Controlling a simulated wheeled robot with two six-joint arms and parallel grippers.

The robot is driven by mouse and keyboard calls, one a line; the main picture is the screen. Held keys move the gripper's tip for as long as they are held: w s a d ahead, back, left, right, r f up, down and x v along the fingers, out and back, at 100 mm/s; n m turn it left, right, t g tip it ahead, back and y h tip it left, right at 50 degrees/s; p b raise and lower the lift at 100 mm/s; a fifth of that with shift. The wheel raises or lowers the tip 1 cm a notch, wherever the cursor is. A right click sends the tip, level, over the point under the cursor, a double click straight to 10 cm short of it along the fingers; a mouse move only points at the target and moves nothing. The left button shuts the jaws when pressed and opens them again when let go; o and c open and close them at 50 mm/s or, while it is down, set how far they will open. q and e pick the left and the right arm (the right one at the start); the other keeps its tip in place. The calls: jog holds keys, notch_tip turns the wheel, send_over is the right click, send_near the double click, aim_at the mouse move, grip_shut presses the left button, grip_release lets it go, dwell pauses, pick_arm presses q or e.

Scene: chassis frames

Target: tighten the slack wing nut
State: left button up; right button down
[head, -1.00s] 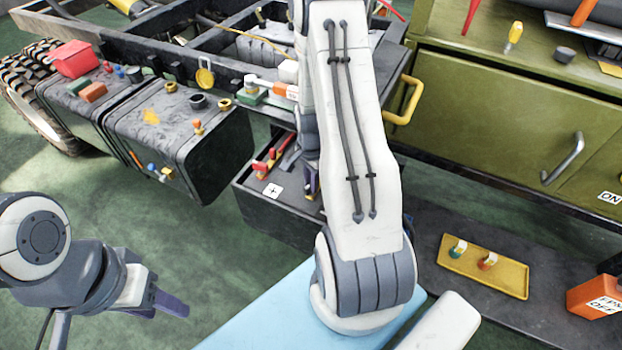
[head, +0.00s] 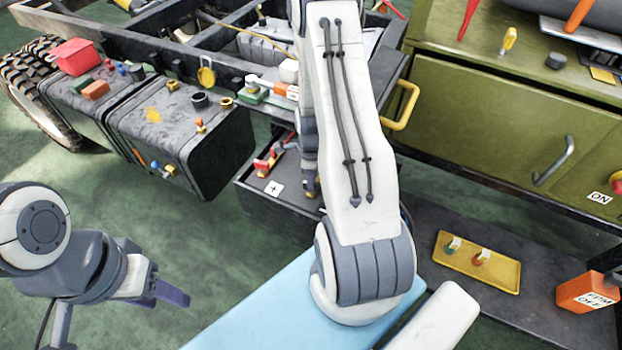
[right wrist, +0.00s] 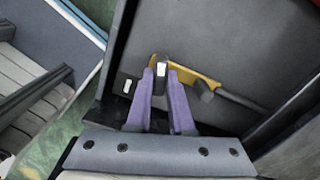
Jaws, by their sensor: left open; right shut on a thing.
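In the right wrist view, my right gripper (right wrist: 161,76) has its purple fingers closed on a small dark piece with a pale face, the wing nut (right wrist: 161,66). The nut sits at the end of a yellow clamp (right wrist: 188,74) on a dark box top. In the head view, my right gripper (head: 310,186) is partly hidden behind my arm, at the black box (head: 262,208). A red clamp (head: 264,164) is on this box, left of the gripper. My left gripper (head: 170,293) is open and empty over the floor at lower left.
A dark round post (right wrist: 203,90) stands beside the clamp, with a black cable (right wrist: 240,98) running right. The chassis tank (head: 190,130) is left of the box. Green floor is open at left.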

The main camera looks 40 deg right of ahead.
jog(key=shift+m, duration=0.9)
jog(key=c, duration=0.8)
grip_release()
notch_tip(320, 180, up, 10)
jog(key=p, duration=0.1)
jog(key=shift+r, duration=0.25)
